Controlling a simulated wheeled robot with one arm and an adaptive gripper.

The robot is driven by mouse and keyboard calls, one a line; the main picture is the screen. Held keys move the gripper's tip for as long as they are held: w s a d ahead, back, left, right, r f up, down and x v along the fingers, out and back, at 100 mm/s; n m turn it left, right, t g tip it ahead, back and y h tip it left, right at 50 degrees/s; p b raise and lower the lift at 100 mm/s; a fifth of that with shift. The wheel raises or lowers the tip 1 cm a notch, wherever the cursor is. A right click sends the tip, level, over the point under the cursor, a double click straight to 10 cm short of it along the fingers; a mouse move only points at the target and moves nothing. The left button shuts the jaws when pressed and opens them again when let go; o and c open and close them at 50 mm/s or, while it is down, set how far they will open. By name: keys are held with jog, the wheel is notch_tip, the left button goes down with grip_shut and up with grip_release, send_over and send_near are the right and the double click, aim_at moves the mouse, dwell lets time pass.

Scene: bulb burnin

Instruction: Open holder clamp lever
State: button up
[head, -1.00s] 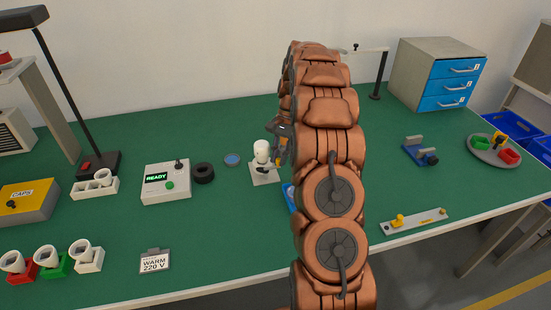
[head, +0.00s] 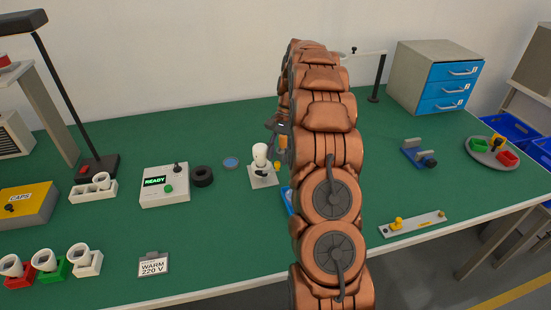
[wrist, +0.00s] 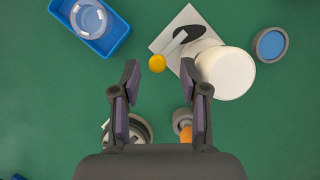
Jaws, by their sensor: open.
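The holder (wrist: 170,38) is a white square plate with a white cylindrical body (wrist: 225,72) on it. Its clamp lever (wrist: 175,43) is a pale bar with a yellow knob (wrist: 157,63) at its end. In the head view the holder (head: 264,178) stands mid-bench, just left of my arm; its lever cannot be made out there. My gripper (wrist: 160,78) is open and empty. In the wrist view the knob appears between the fingertips, slightly beyond them; contact cannot be told. The right fingertip appears close beside the white body. In the head view my arm hides most of the gripper.
A blue tray (wrist: 117,43) with a ring part lies left of the holder in the wrist view. A round blue-topped dish (wrist: 270,44) is at right. In the head view, the READY box (head: 165,187) and a black ring (head: 202,177) stand left of the holder.

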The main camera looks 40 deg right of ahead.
jog(key=v, duration=0.6)
dwell(0.7)
jog(key=s+a+r+n+h, duration=0.1)
jog(key=s+a+r+n, duration=0.2)
jog(key=a, duration=0.4)
jog(key=s+a+r+n, duration=0.2)
jog(key=s+a+r, duration=0.1)
jog(key=s+a, duration=0.3)
jog(key=s+a+r+n+h, duration=0.1)
jog(key=s+a+r+n, duration=0.15)
jog(key=a, duration=0.55)
jog(key=s+a+f+n, duration=0.1)
jog(key=s+a+n, duration=0.1)
jog(key=s, duration=0.5)
jog(key=s+a+f+n+h, duration=0.1)
jog(key=s+a+f+n, duration=0.1)
jog(key=s, duration=0.6)
jog(key=s+a+f+n+h, duration=0.1)
jog(key=s+a, duration=0.3)
jog(key=s, duration=0.4)
jog(key=shift+s+f+n, duration=0.15)
jog(key=shift+f+n, duration=0.3)
jog(key=shift+f, duration=0.1)
